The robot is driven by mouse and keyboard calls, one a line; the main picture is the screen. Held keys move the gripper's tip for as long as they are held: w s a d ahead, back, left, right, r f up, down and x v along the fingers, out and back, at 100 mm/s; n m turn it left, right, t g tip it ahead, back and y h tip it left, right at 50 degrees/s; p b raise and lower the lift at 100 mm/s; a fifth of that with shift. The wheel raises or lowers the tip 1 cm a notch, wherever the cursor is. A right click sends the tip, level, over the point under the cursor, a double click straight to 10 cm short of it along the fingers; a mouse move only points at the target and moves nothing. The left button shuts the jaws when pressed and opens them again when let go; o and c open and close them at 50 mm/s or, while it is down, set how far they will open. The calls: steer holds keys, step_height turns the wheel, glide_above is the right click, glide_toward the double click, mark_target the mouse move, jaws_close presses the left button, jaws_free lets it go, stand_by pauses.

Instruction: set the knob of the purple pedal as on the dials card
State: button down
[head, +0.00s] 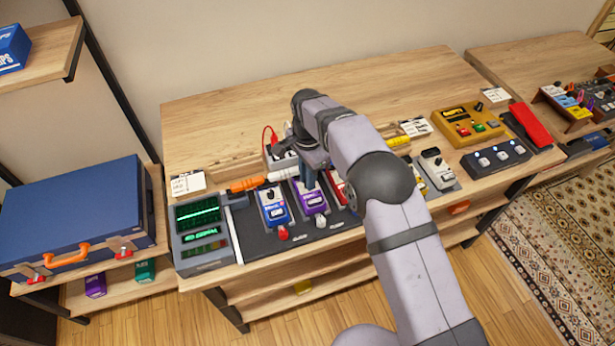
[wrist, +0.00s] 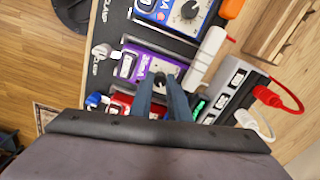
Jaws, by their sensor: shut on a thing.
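The purple pedal (head: 313,207) sits on the dark board between a blue pedal and a red pedal. In the wrist view the purple pedal (wrist: 130,68) lies just beyond my fingertips. My gripper (head: 309,181) points down over its upper part. In the wrist view my gripper (wrist: 164,84) is shut on the pedal's small dark knob (wrist: 158,77); the fingers hide much of the knob, and its pointer cannot be read. A white paper card (head: 187,183) stands at the left behind the small screens. Its writing is too small to read, and I cannot tell if it is the dials card.
The blue pedal (head: 273,205) and red pedal (wrist: 120,104) stand close on either side. A power strip (wrist: 229,96) with a red cable (wrist: 280,95) lies behind. Other white cards (head: 415,127) stand further right. The back of the wooden bench (head: 225,125) is clear.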

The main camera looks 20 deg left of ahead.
steer(key=c, duration=1.7)
jaws_free()
steer(key=shift+r, duration=0.15)
steer(key=shift+o, duration=0.2)
steer(key=shift+a, duration=0.1)
steer(key=shift+n, duration=0.3)
